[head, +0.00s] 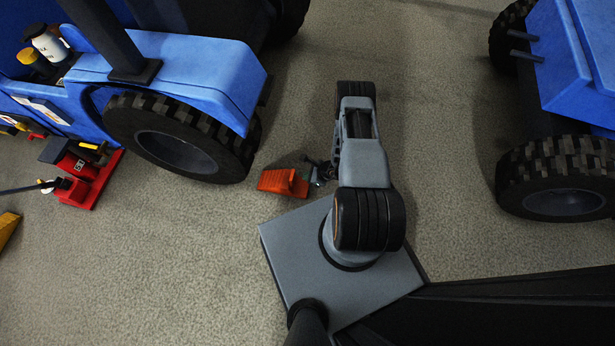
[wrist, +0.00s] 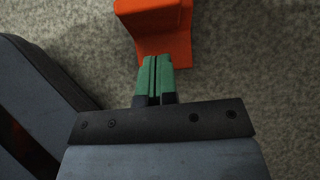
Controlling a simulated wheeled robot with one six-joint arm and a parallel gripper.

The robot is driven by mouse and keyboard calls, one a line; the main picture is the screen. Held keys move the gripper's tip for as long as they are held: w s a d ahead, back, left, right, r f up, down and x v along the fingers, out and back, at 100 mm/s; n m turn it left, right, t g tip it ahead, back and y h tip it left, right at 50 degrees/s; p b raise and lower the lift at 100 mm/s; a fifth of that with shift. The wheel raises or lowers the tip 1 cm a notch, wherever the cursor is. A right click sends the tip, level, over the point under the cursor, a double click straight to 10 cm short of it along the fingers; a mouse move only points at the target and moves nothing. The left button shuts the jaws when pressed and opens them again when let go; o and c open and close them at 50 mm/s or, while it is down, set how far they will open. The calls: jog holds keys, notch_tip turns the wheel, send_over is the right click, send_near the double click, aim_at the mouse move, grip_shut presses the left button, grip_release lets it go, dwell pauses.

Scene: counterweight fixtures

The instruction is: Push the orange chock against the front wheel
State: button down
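The orange chock (head: 284,182) sits on the floor just right of the big black tyre (head: 181,138) of the left blue vehicle. A narrow strip of floor seems to show between chock and tyre. The chock also shows at the top of the wrist view (wrist: 163,25), cut off by the frame edge. My gripper (head: 318,172) is at the chock's right side, partly hidden by my arm. In the wrist view its green fingertips (wrist: 157,62) are together with nothing between them. They overlap the chock's near edge; whether they touch it I cannot tell.
A red jack (head: 85,172) stands left of the tyre, with a yellow wedge (head: 7,228) at the left edge. Another blue vehicle (head: 575,65) with a black tyre (head: 557,178) is at the right.

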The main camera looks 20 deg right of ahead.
jog(key=shift+s+b+x, duration=0.2)
jog(key=shift+b+x, duration=1.85)
jog(key=shift+x, duration=1.2)
jog(key=shift+a+f, duration=0.2)
jog(key=shift+f, duration=0.1)
jog(key=shift+w+a, duration=0.1)
jog(key=shift+w, duration=0.05)
jog(key=shift+w+a+r+b, duration=0.15)
jog(key=shift+w+a+b, duration=0.15)
jog(key=shift+w+a, duration=0.6)
jog(key=shift+s, duration=0.1)
jog(key=shift+s+d+r, duration=0.2)
jog(key=shift+s+d, duration=0.15)
jog(key=shift+d, duration=0.1)
